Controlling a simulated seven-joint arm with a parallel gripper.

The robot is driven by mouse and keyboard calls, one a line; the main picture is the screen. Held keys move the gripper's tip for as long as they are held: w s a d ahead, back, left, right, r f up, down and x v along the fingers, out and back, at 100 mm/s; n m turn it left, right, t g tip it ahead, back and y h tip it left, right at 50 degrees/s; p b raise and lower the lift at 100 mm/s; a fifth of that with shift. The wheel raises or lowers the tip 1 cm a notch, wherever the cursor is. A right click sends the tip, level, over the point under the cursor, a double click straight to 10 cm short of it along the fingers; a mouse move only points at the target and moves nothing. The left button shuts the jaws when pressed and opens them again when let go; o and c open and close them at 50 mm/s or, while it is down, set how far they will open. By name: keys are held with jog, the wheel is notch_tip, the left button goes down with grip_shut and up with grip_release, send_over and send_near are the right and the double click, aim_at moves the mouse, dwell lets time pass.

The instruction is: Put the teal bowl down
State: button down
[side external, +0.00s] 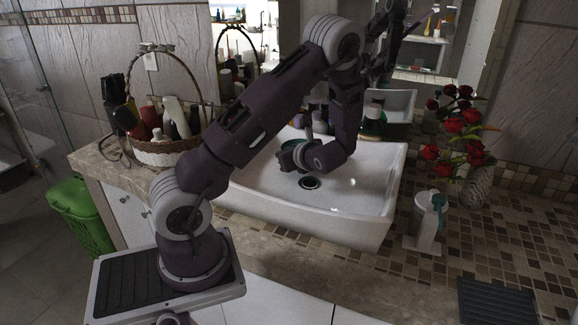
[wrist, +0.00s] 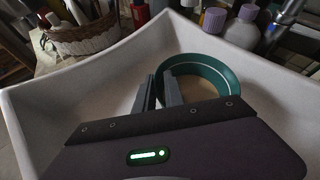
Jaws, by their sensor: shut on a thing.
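The teal bowl (wrist: 222,75) shows in the wrist view as a dark teal ring with a pale inside. My gripper (wrist: 160,85) is shut on the bowl's left wall, with one finger outside the bowl and the other at its rim. In the side view my gripper (side external: 284,166) is over the white sink (side external: 350,195), toward its back left. Only a strip of the bowl (side external: 291,144) shows there, behind my gripper. I cannot tell whether the bowl touches the sink.
A wicker basket (side external: 165,153) of bottles stands left of the sink. Bottles (wrist: 243,27) stand behind it. A soap dispenser (side external: 428,220) and a vase of red roses (side external: 478,185) stand to the right.

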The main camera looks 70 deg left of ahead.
notch_tip(320, 180, down, 4)
jog(key=shift+r, duration=0.25)
jog(key=c, duration=1.4)
grip_release()
jog(key=v, duration=1.2)
jog(key=s+d+r+n+t+h, duration=0.3)
jog(key=s+d+r+n+h, duration=0.3)
jog(key=d, duration=0.5)
jog(key=s+d+r+n+t+h, duration=0.3)
jog(key=s+d+r+n+h, duration=0.3)
jog(key=d, duration=0.6)
notch_tip(320, 180, up, 3)
jog(key=s+n, duration=0.2)
jog(key=n, duration=0.1)
jog(key=shift+h, duration=0.4)
jog(key=shift+r, duration=0.1)
